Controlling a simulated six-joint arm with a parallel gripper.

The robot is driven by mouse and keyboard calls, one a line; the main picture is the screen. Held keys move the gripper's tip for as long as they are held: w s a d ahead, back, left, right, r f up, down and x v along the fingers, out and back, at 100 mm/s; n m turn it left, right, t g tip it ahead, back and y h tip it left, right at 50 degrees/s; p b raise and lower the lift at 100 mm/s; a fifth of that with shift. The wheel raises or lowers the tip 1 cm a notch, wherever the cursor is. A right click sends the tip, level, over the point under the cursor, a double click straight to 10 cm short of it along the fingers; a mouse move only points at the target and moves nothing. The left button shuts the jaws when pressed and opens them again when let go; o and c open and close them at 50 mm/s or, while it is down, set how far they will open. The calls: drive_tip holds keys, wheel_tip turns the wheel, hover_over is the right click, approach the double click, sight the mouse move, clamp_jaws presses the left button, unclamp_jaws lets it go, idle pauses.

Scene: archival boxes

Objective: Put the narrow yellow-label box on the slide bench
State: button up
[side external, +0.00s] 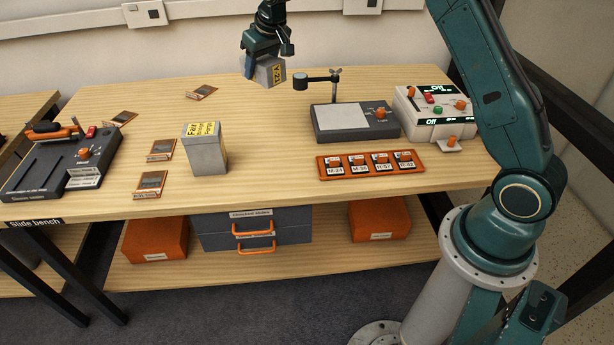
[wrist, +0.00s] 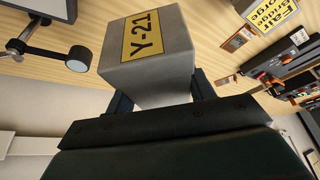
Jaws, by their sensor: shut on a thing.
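My gripper (side external: 262,62) is shut on a narrow grey box (side external: 270,72) with a yellow label reading Y-21. It holds the box in the air above the back of the wooden slide bench (side external: 270,190). In the wrist view the held grey box (wrist: 155,82) sits between the dark fingers (wrist: 158,100), its yellow label facing the camera. A second grey box (side external: 207,158) with a yellow label on top, reading something like "Fairbridge Gorge", stands upright on the bench left of centre. Its label (wrist: 272,14) also shows at the top right of the wrist view.
A grey device (side external: 55,165) sits at the bench's left end. Several small slides lie near it, one at the back (side external: 201,92). An orange slide tray (side external: 340,172), a light plate unit (side external: 345,122) and a white control box (side external: 430,115) stand at right. The middle is clear.

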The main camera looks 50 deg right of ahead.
drive_tip(key=s+a+f+n, duration=0.1)
drive_tip(key=s+a+f, duration=0.3)
drive_tip(key=s+f, duration=0.45)
drive_tip(key=s+a+f, duration=0.3)
drive_tip(key=s+f, duration=0.2)
drive_tip(key=s, duration=0.7)
drive_tip(key=w+d+r+n+t+h, duration=0.1)
drive_tip(key=w+d+r+n, duration=0.4)
drive_tip(key=w+n, duration=0.5)
drive_tip(key=w+d+r+n+t+h, duration=0.2)
drive_tip(key=w+d+r+n+t, duration=0.2)
drive_tip(key=w+n, duration=0.7)
drive_tip(key=w+d+r+n+t+h, duration=0.1)
drive_tip(key=w+d+r+n+t, duration=0.1)
drive_tip(key=w+d+r+n, duration=0.4)
drive_tip(key=w+d+n, duration=0.2)
drive_tip(key=w+n, duration=0.2)
drive_tip(key=w, duration=0.1)
drive_tip(key=shift+w+d+n+t+h, duration=0.15)
drive_tip(key=shift+w+n+t+h, duration=0.15)
drive_tip(key=shift+t, duration=0.1)
idle(0.5)
